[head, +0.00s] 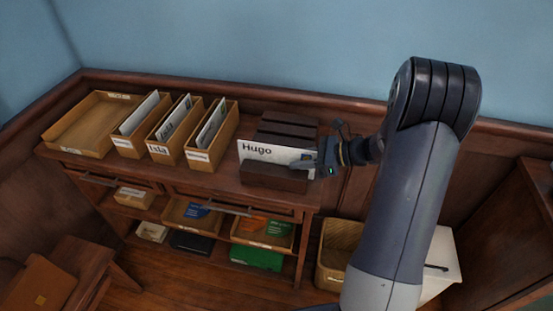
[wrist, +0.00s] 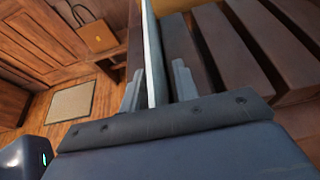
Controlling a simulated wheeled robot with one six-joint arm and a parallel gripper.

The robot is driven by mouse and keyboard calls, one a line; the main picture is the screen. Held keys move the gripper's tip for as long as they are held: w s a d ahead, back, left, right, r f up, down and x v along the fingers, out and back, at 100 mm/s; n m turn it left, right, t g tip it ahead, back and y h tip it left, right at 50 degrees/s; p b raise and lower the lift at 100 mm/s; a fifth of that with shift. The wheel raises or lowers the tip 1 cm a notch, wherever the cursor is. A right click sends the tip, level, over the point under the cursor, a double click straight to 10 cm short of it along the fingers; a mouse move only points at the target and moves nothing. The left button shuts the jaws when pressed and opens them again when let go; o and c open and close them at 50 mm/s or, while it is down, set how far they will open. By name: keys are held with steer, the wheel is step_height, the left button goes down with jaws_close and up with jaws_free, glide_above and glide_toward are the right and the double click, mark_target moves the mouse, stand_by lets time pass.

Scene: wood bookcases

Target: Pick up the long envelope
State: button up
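A long white envelope marked "Hugo" (head: 262,152) stands upright on its long edge in the front slot of a dark wooden slotted rack (head: 275,177) on the cabinet top. My gripper (head: 322,157) is at the envelope's right end. In the wrist view, my gripper's two fingers (wrist: 157,82) stand on either side of the envelope (wrist: 152,50), which shows edge-on between them. Gaps show between the envelope and both fingers, so the gripper is open. The rack's slats (wrist: 232,45) lie just right of the right finger. The envelope's lower part is hidden by the rack.
Left of the rack stand several narrow wooden boxes (head: 199,158) holding upright envelopes, one marked "Isla", and an empty wooden tray (head: 90,143). The wall is close behind the cabinet. Lower shelves hold boxes (head: 262,243). A wicker basket (head: 335,275) stands at right on the floor.

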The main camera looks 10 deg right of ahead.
steer(key=shift+c, duration=0.4)
jaws_close()
step_height(320, 180, up, 10)
stand_by(0.7)
